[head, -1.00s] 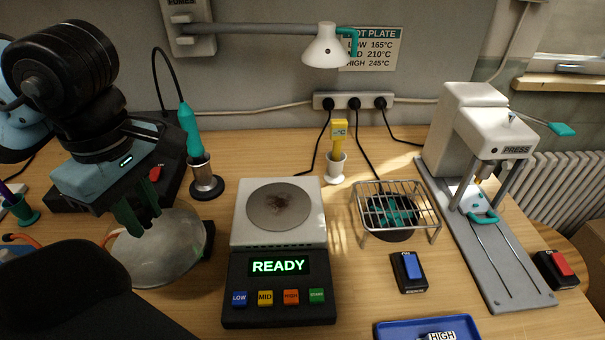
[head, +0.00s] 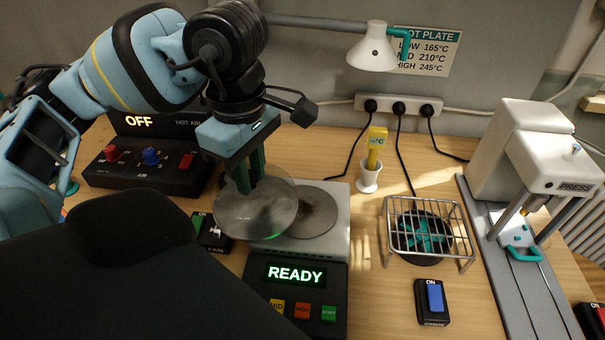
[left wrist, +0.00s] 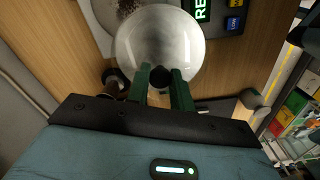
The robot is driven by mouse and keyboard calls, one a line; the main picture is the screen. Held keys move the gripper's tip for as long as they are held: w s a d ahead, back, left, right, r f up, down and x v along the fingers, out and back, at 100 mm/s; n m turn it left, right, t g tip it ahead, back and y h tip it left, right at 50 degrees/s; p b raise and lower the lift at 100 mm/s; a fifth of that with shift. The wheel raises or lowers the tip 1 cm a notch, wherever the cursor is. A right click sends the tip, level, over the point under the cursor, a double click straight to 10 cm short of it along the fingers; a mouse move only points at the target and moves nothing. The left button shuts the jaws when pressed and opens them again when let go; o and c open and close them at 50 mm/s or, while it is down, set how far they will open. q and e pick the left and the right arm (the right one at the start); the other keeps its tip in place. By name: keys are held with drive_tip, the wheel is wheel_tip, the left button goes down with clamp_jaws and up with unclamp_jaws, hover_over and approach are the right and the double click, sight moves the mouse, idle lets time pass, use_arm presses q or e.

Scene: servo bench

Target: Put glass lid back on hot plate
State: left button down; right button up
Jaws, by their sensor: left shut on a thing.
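The round glass lid (head: 256,212) hangs from my left gripper (head: 243,180), whose green fingers are shut on its dark knob. In the head view the lid overlaps the left part of the hot plate (head: 337,232) and the left side of its dark round heating disc (head: 318,212). The lid is off centre to the left, and I cannot tell whether it touches the plate. In the left wrist view the lid (left wrist: 160,45) lies beyond the fingers (left wrist: 161,85), with the stained disc (left wrist: 125,8) partly past its edge. My right gripper is not in view.
The hot plate's display (head: 294,275) reads READY. A hot air unit (head: 145,165) showing OFF stands at the left. A fan switch (head: 213,235) sits by the plate. A wire rack (head: 425,232) and a press (head: 535,160) stand to the right. A lamp head (head: 373,50) hangs behind.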

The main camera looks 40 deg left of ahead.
use_arm(q)
drive_tip(key=w+d, duration=0.1)
drive_tip(key=w, duration=0.1)
drive_tip(key=w+d, duration=0.1)
drive_tip(key=w, duration=0.1)
drive_tip(key=w+d, duration=0.1)
drive_tip(key=w, duration=0.1)
drive_tip(key=shift+d+f+p, duration=0.25)
drive_tip(key=shift+p, duration=0.05)
drive_tip(key=f, duration=0.1)
drive_tip(key=w+f, duration=0.1)
drive_tip(key=f, duration=0.1)
drive_tip(key=shift+w+d+f, duration=0.15)
drive_tip(key=shift+d+f, duration=0.2)
drive_tip(key=shift+d, duration=0.05)
drive_tip(key=shift+f, duration=0.15)
